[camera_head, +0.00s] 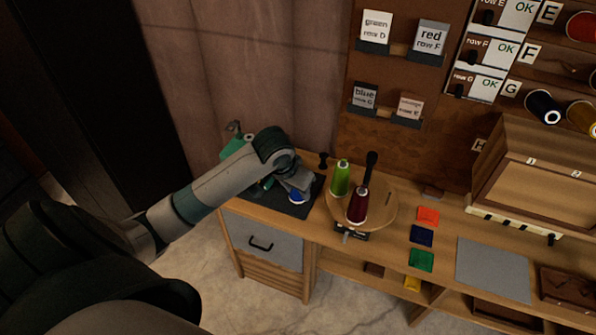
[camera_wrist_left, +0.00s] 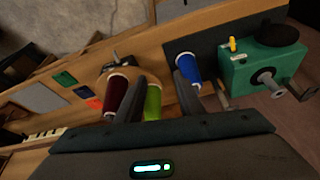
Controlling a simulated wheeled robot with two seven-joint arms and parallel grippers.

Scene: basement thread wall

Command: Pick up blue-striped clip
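I cannot make out a blue-striped clip in either view. My left gripper (camera_head: 298,183) reaches over the dark mat (camera_head: 283,208) at the left end of the bench. In the left wrist view its two fingers (camera_wrist_left: 160,82) stand apart with nothing held between them. A blue thread cone (camera_head: 297,197) is partly hidden by the gripper; in the left wrist view the cone (camera_wrist_left: 187,68) stands just beyond the right finger. My right gripper is not in view.
A green cone (camera_head: 340,179) and a dark red cone (camera_head: 358,206) stand on a round wooden board (camera_head: 384,210). A green cranked machine (camera_wrist_left: 265,65) is beside the mat. Colored squares (camera_head: 428,215) and a grey mat (camera_head: 493,269) lie right. Label cards (camera_head: 376,27) hang on the wall.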

